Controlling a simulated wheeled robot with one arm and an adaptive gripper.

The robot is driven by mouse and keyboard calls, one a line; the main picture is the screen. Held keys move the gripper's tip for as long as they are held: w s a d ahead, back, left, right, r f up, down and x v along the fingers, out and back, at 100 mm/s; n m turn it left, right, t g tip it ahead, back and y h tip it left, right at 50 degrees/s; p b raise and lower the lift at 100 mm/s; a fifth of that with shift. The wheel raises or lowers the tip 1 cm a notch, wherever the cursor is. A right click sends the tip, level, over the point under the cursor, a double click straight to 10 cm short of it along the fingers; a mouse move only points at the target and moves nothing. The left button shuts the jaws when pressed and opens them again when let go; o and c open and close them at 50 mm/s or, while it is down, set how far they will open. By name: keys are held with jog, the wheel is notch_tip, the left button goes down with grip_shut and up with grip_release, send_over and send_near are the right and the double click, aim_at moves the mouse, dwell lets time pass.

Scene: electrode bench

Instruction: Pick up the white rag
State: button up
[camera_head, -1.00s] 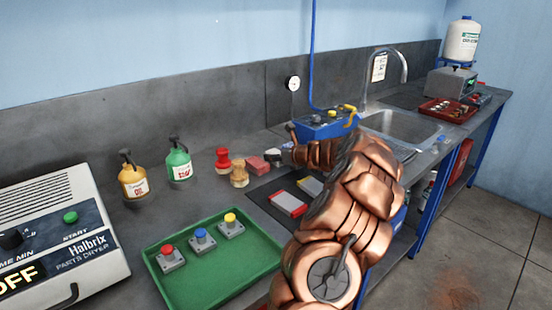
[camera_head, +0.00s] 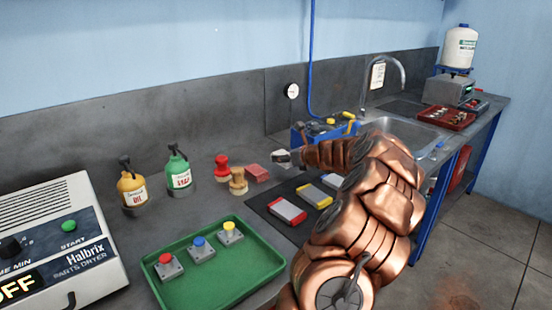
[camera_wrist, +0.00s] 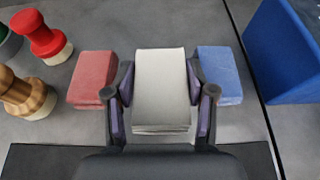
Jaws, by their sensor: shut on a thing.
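The white rag (camera_wrist: 161,80) is a folded stack in the middle of the wrist view. My gripper (camera_wrist: 160,92) is shut on it, one finger against each side. The rag looks larger and nearer the camera than its neighbours; I cannot tell whether it is clear of the bench. In the head view the white rag (camera_head: 281,156) shows as a small pale patch at my gripper, whose fingers are hard to make out there. A red rag (camera_wrist: 93,78) lies to its left and a blue rag (camera_wrist: 219,74) to its right.
Red (camera_wrist: 41,37) and wooden-handled (camera_wrist: 25,94) brushes stand left of the rags. A blue box (camera_wrist: 284,55) stands to the right. A dark mat (camera_head: 266,208) with several coloured blocks lies in front, near a green tray (camera_head: 240,262). The sink (camera_head: 405,131) is farther right.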

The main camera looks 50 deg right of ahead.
jog(key=s, duration=0.8)
jog(key=s+d+r, duration=0.1)
jog(key=s, duration=0.3)
jog(key=shift+s+d+b, duration=0.1)
jog(key=shift+b, duration=0.2)
